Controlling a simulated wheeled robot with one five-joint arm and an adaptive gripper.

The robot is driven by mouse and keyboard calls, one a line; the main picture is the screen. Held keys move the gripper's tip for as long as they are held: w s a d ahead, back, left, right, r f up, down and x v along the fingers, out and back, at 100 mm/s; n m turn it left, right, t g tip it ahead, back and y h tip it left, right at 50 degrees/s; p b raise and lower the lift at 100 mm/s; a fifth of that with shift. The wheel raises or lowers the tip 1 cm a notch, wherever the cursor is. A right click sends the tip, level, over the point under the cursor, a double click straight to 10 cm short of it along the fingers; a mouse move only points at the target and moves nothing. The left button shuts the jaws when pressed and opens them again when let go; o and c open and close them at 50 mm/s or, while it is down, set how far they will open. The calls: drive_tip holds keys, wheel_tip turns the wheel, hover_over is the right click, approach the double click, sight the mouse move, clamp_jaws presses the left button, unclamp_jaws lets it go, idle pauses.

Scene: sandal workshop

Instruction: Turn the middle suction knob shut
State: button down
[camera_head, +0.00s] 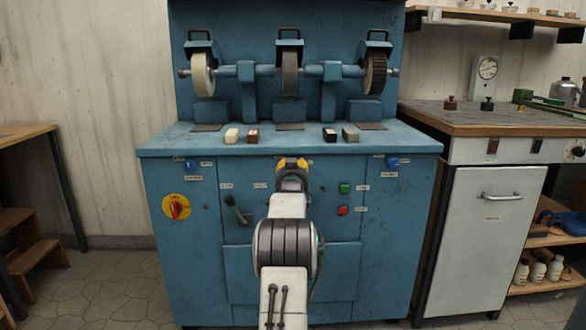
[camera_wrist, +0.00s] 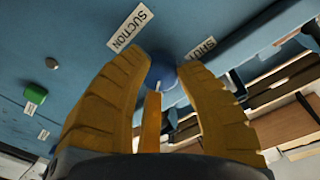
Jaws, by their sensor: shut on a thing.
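The middle suction knob (camera_wrist: 162,72) is round and blue, on the blue machine front, and shows between my yellow fingers in the wrist view. My gripper (camera_wrist: 160,82) is closed around its sides. A short pale mark shows on the knob's near part; I cannot tell surely which way it points. A SUCTION label (camera_wrist: 130,27) is at upper left of the knob and a SHUT label (camera_wrist: 202,48) at its right. In the head view my gripper (camera_head: 291,163) is at the middle of the panel and hides this knob.
Similar blue knobs are at the left (camera_head: 191,165) and right (camera_head: 393,162) of the panel. A red-and-yellow switch (camera_head: 176,207), a lever (camera_head: 238,211), a green button (camera_head: 344,188) and a red button (camera_head: 343,211) are lower down. The worktop (camera_head: 180,141) overhangs just above.

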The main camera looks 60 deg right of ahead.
drive_tip(key=shift+w+r+n, duration=0.1)
drive_tip(key=shift+n, duration=0.3)
drive_tip(key=c, duration=0.8)
unclamp_jaws()
drive_tip(key=shift+a, duration=0.15)
drive_tip(key=v, duration=1.1)
drive_tip(key=shift+s+a, duration=0.25)
drive_tip(key=shift+a, duration=0.05)
